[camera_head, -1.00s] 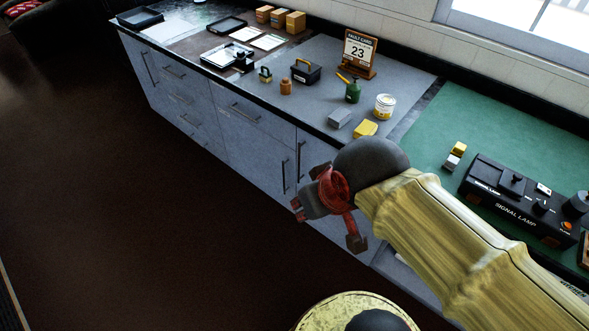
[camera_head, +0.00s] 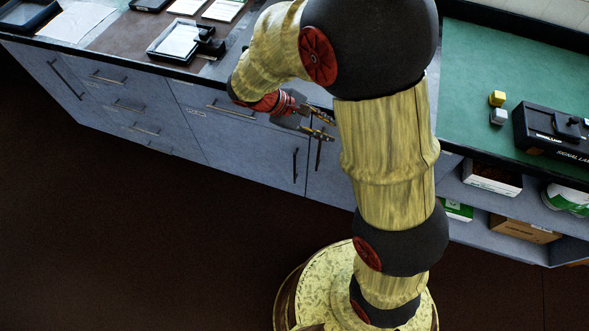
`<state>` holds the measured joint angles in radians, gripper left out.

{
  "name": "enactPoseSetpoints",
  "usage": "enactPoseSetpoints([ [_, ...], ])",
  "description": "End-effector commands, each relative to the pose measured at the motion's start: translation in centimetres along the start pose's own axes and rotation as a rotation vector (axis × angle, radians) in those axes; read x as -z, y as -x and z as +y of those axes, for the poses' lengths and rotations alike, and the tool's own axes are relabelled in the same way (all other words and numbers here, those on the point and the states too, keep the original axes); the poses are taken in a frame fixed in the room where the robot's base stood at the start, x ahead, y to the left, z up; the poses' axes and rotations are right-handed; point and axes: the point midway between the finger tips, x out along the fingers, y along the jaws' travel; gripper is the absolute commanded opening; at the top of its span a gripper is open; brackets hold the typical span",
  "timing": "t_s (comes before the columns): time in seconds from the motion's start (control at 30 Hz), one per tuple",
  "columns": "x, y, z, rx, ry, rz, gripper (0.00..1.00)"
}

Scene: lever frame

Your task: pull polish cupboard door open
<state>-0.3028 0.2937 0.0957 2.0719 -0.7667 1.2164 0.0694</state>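The grey-blue cupboard front has two doors with upright dark bar handles standing side by side. The left door (camera_head: 252,150) carries one handle (camera_head: 295,165) near its right edge. The right door (camera_head: 332,178) carries the other handle (camera_head: 319,153) near its left edge, and my arm hides much of this door. Both doors look shut. Any label naming the polish cupboard is too small to read. My gripper (camera_head: 324,124) points right, just above the right door's handle. Its two fingers are apart with nothing visible between them. Contact with the handle cannot be made out.
Drawers with bar handles (camera_head: 232,111) lie left of and above the doors. The counter above holds a black tray (camera_head: 180,42) and papers. Open shelves with boxes (camera_head: 492,178) stand at the right, under a green worktop (camera_head: 478,60). The dark floor (camera_head: 120,240) is clear.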

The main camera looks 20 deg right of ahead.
Motion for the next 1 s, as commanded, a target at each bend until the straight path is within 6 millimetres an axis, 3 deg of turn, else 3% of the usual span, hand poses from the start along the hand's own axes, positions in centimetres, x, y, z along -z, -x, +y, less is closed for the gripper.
enactPoseSetpoints([
  [0.03,1.9,-1.0,-0.4,-0.04,0.053,-0.037,0.24],
  [0.27,9.3,-4.6,-1.5,-0.242,0.264,-0.174,0.24],
  [0.47,16.1,-7.9,-3.9,-0.432,0.444,-0.268,0.24],
  [0.7,23.9,-12.6,-8.8,-0.673,0.656,-0.35,0.24],
  [1.0,30.4,-17.8,-15.7,-0.918,0.857,-0.389,0.24],
])
